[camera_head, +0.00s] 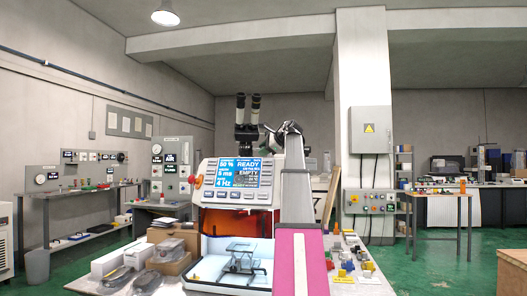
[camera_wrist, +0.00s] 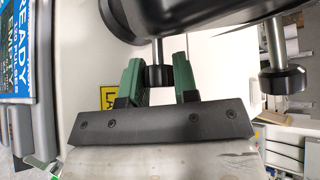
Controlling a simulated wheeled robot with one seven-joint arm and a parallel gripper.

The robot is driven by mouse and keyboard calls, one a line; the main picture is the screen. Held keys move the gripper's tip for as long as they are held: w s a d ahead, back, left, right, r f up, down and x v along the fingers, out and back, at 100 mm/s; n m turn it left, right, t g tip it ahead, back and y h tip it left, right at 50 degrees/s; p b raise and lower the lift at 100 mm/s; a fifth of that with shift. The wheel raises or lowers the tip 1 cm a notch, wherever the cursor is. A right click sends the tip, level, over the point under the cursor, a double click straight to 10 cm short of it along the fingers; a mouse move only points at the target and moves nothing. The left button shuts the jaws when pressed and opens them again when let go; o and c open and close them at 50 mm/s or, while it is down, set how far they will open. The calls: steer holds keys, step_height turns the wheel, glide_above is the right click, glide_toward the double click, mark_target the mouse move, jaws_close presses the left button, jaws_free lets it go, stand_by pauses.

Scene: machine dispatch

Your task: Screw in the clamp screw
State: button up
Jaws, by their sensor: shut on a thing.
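In the wrist view my gripper (camera_wrist: 157,74) has its two green fingers shut on a black knurled knob. This knob, seemingly the head of the clamp screw (camera_wrist: 155,78), sits on a bright metal shaft running up to a large dark rounded body (camera_wrist: 205,12). Whether the thread is engaged up there is hidden. A similar black knob on a metal shaft (camera_wrist: 283,80) is at the right, apart from my fingers. In the head view, the machine (camera_head: 237,190) with a microscope (camera_head: 247,112) stands in front of me; my arm hides its right side, and the gripper and screw cannot be made out.
The machine's lit display reads READY (camera_head: 238,172), with a red button (camera_head: 196,181) at its left. Below is a bright chamber with a small fixture (camera_head: 243,258). Grey parts and boxes crowd the bench at left; small coloured parts (camera_head: 360,262) lie at right.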

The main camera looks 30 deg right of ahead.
steer(key=m+g+y, duration=0.1)
steer(key=m+g, duration=0.1)
steer(key=shift+g, duration=0.4)
steer(key=shift+f+m+g+y, duration=0.1)
steer(key=shift+m+g+y, duration=0.6)
steer(key=shift+m+g, duration=0.25)
steer(key=shift+s, duration=0.1)
steer(key=o, duration=0.6)
steer(key=shift+o, duration=0.2)
steer(key=v, duration=1.1)
steer(key=shift+f, duration=0.15)
